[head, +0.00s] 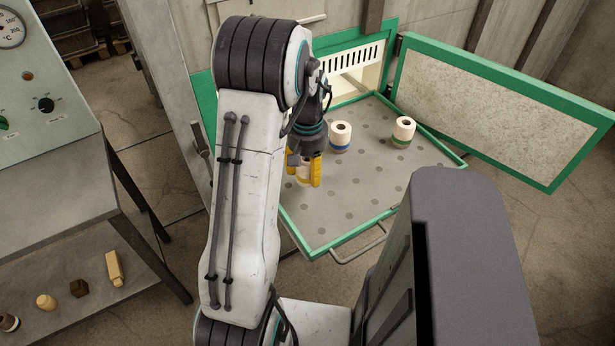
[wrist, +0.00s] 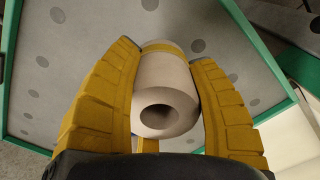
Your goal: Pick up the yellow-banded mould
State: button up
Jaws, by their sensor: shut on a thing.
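The yellow-banded mould (wrist: 165,95) is a pale cylinder with a round hole in its top and a yellow band near its lower end. In the wrist view it sits between the two yellow fingers of my gripper (wrist: 165,100), which are shut on it. In the head view my gripper (head: 305,172) is over the left part of the grey perforated tray (head: 350,215). The mould is mostly hidden there by the fingers and my arm. I cannot tell whether it touches the tray.
A blue-banded mould (head: 340,136) and a green-banded mould (head: 404,131) stand upright on the tray. An open green-framed door (head: 500,110) is at the right. The oven opening (head: 355,75) is behind. A bench (head: 60,220) with small items on its lower shelf is at the left.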

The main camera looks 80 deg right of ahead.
jog(key=s+d+r+p, duration=0.1)
jog(key=s+d+r, duration=0.3)
jog(key=d+r, duration=0.3)
jog(key=d, duration=0.3)
jog(key=shift+s+d, duration=0.15)
jog(key=shift+d, duration=0.25)
